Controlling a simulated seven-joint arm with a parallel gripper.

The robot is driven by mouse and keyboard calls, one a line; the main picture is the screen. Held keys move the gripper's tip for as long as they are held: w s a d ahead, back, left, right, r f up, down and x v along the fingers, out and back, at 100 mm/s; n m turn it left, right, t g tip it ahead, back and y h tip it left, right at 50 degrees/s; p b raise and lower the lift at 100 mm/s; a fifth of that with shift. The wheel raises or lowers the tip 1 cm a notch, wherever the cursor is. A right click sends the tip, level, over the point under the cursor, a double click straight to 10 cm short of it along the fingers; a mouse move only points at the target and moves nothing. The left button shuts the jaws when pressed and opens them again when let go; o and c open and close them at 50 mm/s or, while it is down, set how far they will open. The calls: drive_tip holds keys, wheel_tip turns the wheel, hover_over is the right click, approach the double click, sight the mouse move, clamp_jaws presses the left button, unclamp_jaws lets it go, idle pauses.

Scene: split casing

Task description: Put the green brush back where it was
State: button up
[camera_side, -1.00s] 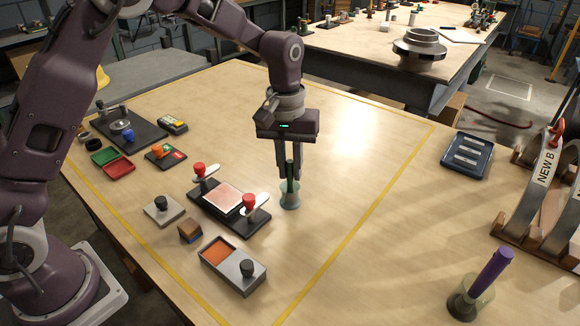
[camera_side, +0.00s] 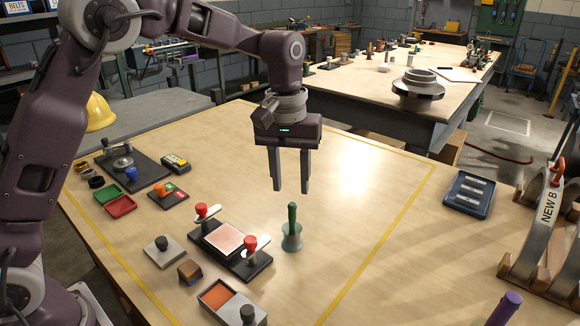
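The green brush (camera_side: 292,214) stands upright in a small translucent glass-like holder (camera_side: 291,241) on the wooden table, just right of the black clamp plate. Only its green handle shows clearly; its lower end is inside the holder. My gripper (camera_side: 291,188) is above the brush, its two fingers pointing down and spread apart with nothing between them. The fingertips look clear of the handle's top.
A black plate with two red-knobbed clamps (camera_side: 229,241) lies left of the holder. A grey tray with an orange pad (camera_side: 217,296) is in front. A purple-handled tool (camera_side: 504,310) stands at the lower right.

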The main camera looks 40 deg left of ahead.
drive_tip(key=s+a+r+m+t, duration=0.2)
drive_tip(key=s+a+r, duration=0.2)
drive_tip(key=s+r, duration=0.8)
drive_tip(key=s+a+f+m+t, duration=0.1)
drive_tip(key=s+f, duration=0.1)
drive_tip(key=s, duration=0.6)
drive_tip(key=s+a+f+m+t, duration=0.1)
drive_tip(key=s+f+m+t, duration=0.1)
drive_tip(key=s, duration=0.6)
drive_tip(key=shift+s+f+y, duration=0.3)
drive_tip(key=shift+s+f, duration=0.05)
drive_tip(key=shift+f, duration=0.25)
drive_tip(key=shift+a, duration=0.1)
drive_tip(key=shift+c, duration=0.3)
